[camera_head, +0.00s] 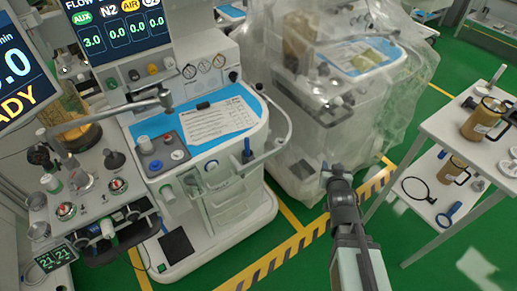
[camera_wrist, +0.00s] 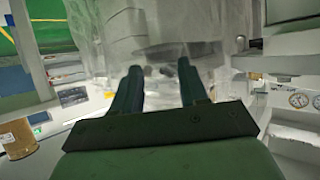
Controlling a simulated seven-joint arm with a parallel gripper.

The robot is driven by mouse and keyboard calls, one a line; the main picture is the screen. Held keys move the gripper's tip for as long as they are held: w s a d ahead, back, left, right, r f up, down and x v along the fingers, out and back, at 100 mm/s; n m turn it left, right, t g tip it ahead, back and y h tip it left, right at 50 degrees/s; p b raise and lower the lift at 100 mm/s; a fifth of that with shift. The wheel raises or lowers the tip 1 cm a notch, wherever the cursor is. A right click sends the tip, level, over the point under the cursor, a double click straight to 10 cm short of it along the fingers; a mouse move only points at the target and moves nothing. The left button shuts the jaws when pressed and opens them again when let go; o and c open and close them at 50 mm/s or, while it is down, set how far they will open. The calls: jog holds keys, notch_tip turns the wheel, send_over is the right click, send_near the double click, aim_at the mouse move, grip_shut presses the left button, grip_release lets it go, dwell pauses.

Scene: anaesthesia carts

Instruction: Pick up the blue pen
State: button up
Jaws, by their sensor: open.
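A small upright blue item (camera_head: 247,152) stands at the front right of the middle anaesthesia cart (camera_head: 240,190), by its clear bins. It may be the blue pen, but it is too small to be sure. My gripper (camera_head: 332,172) is in front of the plastic-covered cart, to the right of the blue item and apart from it. In the wrist view my gripper (camera_wrist: 159,70) has its two dark fingers spread with nothing between them. No pen can be made out in the wrist view.
A blue mat (camera_head: 245,100) with a printed sheet (camera_head: 215,122) covers the cart top. A grey rail (camera_head: 275,146) curves round its right side. A plastic-draped cart (camera_head: 345,125) stands behind my gripper. A white shelf cart (camera_head: 450,125) with brown jugs is at right.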

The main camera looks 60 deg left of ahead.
aim_at(248, 140)
jog(key=s+a+r+n+g+y, duration=0.1)
jog(key=s+a+r+y, duration=0.1)
jog(key=s+a, duration=0.3)
jog(key=s+a+r+n+g+y, duration=0.1)
jog(key=s+a+r+n+y, duration=0.1)
jog(key=s, duration=0.8)
jog(key=s+a+r+n+g+y, duration=0.2)
jog(key=s+a+r+y, duration=0.1)
jog(key=s+a+r, duration=0.2)
jog(key=shift+s+a+r+y, duration=0.15)
jog(key=shift+s+a+y, duration=0.05)
jog(key=shift+s+a, duration=0.55)
jog(key=shift+s+a+r+y, duration=0.2)
jog(key=shift+s+a, duration=0.3)
jog(key=shift+a, duration=0.7)
jog(key=shift+x, duration=2.2)
jog(key=shift+c, duration=0.3)
grip_shut()
